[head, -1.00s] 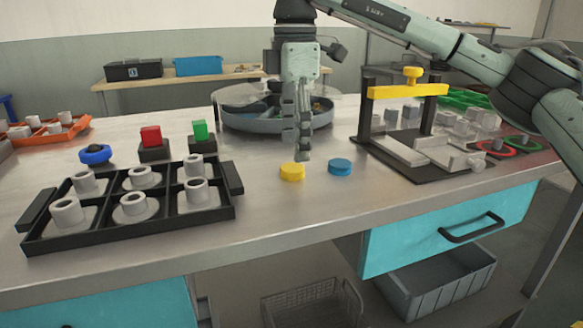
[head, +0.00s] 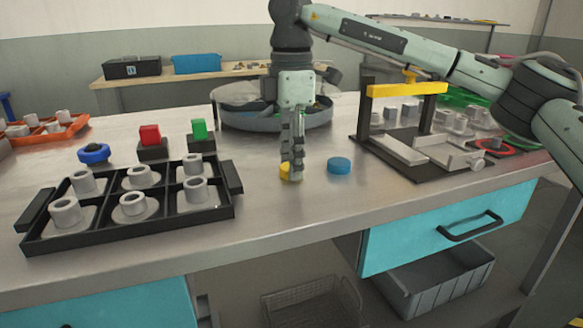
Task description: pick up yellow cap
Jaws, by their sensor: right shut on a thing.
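The yellow cap (head: 285,170) is on the steel bench, and only its left part shows. My right gripper (head: 292,172) points straight down at it and is shut on it, its fingers covering the cap's right side. A blue cap (head: 339,165) lies on the bench just to the right, apart from the fingers. My left gripper does not show.
A black tray (head: 133,233) with metal cups stands at left front. A round tank (head: 238,122) stands behind the gripper. A press with a yellow crossbar (head: 395,91) stands on the right. Red (head: 150,135) and green (head: 199,129) blocks stand left. The bench front is clear.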

